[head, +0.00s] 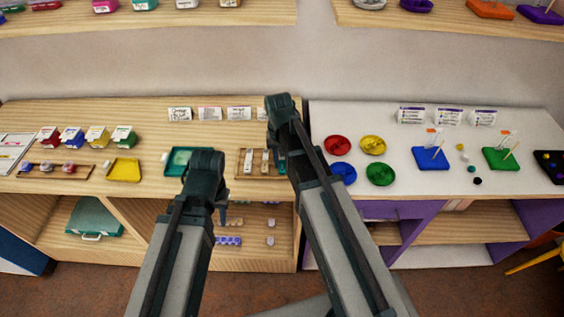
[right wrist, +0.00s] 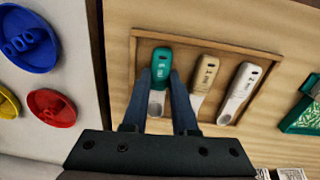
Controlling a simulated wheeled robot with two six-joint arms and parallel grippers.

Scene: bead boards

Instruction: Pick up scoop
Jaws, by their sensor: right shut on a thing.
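A teal-handled scoop (right wrist: 157,88) lies at the left end of a shallow wooden tray (right wrist: 205,43) in the right wrist view. Beside it lie a tan scoop (right wrist: 205,76) and a white scoop (right wrist: 240,88). My right gripper (right wrist: 160,82) is shut on the teal scoop, one finger on each side, with the scoop still at the tray. In the head view my right arm hides most of that gripper, and the tray (head: 243,177) shows beside it. My left gripper (head: 222,209) hangs in front of the wooden shelf; its fingers are too hidden to tell.
A green tray (head: 172,166) and a yellow tray (head: 124,170) stand left on the wooden shelf top. The white shelf to the right holds red (head: 338,145), yellow, blue and green dishes. A vertical edge between the shelves runs close to the scoop tray.

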